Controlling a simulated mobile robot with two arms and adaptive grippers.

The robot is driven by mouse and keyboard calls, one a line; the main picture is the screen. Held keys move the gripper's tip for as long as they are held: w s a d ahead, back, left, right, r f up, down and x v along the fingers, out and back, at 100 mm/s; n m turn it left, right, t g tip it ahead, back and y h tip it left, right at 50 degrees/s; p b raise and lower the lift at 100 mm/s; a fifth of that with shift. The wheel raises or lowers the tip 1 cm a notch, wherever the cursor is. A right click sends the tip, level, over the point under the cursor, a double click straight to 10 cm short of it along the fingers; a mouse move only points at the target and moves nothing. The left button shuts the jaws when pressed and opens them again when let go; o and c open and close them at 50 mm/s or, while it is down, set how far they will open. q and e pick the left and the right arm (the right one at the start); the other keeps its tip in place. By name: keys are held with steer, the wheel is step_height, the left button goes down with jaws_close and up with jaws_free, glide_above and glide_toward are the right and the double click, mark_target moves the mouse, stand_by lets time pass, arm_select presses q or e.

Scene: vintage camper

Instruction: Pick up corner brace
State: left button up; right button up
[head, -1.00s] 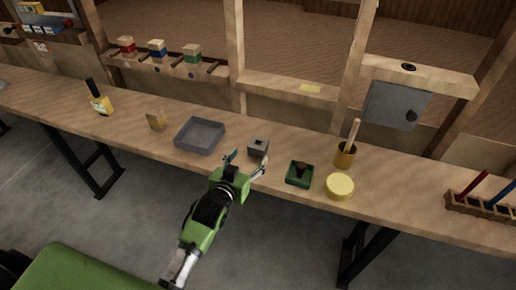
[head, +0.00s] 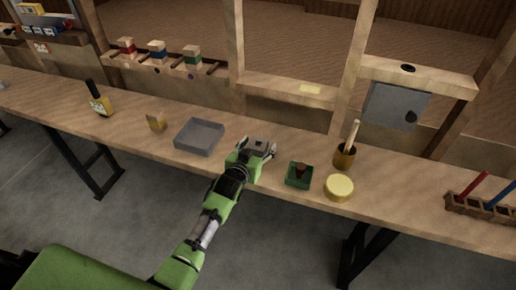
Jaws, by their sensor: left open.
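A small grey block-like piece with a dark spot on top (head: 260,144), which I take to be the corner brace, lies on the wooden workbench (head: 300,150) to the right of the grey tray. My left gripper (head: 256,150) is open at this piece, with its fingers reaching along its sides. The green gripper body hides the near part of the piece. I cannot tell whether the fingers touch it. My right gripper is not in view.
The grey tray (head: 199,137) is left of the gripper.

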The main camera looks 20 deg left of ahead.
arm_select(q)
steer(key=c, duration=1.4)
steer(key=shift+r, duration=0.1)
